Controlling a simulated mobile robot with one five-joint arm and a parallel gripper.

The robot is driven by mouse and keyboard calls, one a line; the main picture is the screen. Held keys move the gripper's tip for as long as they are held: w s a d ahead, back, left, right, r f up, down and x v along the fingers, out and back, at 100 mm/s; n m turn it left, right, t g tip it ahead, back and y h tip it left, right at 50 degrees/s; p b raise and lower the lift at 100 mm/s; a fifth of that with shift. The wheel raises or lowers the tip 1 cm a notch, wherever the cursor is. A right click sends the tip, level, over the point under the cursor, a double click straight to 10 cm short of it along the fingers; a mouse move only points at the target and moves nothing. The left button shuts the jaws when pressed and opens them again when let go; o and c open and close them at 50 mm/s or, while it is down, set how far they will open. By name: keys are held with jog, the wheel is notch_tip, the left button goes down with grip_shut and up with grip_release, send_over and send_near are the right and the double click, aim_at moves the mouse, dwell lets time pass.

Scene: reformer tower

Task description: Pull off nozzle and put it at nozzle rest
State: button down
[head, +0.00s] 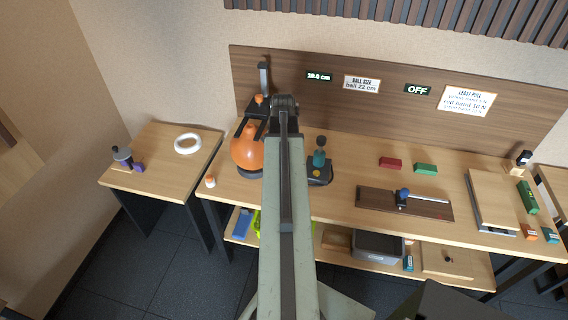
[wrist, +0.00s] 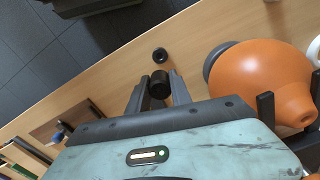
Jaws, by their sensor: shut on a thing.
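My gripper (wrist: 158,88) is in the wrist view, its two dark fingers shut on a short black cylinder, which looks like the nozzle (wrist: 158,82). The cylinder is apart from the orange ball (wrist: 255,80), whose stubby neck points towards the lower right of that view. Just beyond the fingertips, a small round black piece with a dark centre (wrist: 160,55) sits on the wooden table; it may be the nozzle rest. In the head view, my arm hides the gripper and the cylinder. The orange ball (head: 246,152) is there left of my arm.
A teal-handled device on a black base (head: 319,168) stands right of my arm. A small white-and-orange item (head: 210,182) is near the table's left front edge. A white ring (head: 187,144) lies on the side table.

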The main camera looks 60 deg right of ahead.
jog(key=shift+f, duration=0.1)
notch_tip(320, 180, down, 12)
jog(key=b, duration=1.1)
jog(key=shift+b, duration=0.4)
jog(key=shift+f+b, duration=1.35)
jog(key=shift+b, duration=0.2)
jog(key=c, duration=1.1)
grip_release()
jog(key=shift+r, duration=0.1)
notch_tip(320, 180, up, 8)
jog(key=p, duration=0.8)
